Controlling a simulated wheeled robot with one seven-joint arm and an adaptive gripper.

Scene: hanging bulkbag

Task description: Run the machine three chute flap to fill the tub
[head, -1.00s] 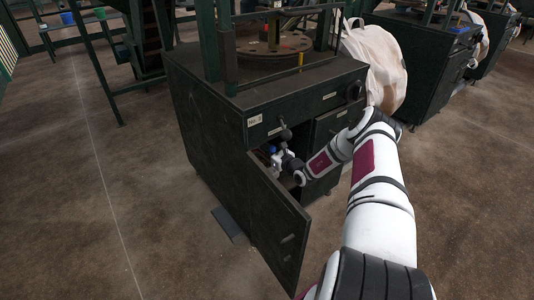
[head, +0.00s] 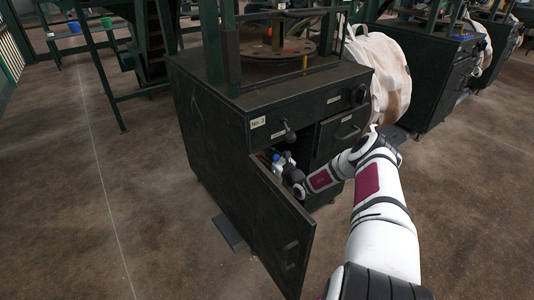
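The dark green machine cabinet (head: 205,135) carries a "No. 3" label (head: 257,122). Its front door (head: 262,215) hangs open toward me. My gripper (head: 279,160) is at the cabinet opening, just behind the door's top edge and below a lever with a black knob (head: 289,136). The fingers are small and partly hidden by the door, so I cannot tell whether they hold anything. A blue spot shows at the gripper. I cannot make out a chute flap. I cannot tell which container is the tub; a blue one (head: 74,27) stands far back left.
A drawer or second door (head: 340,135) is shut to the right of the opening. A pale bulk bag (head: 385,75) hangs behind the cabinet. Another dark machine (head: 425,75) stands at the right. A grey plate (head: 229,233) lies by the cabinet's base.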

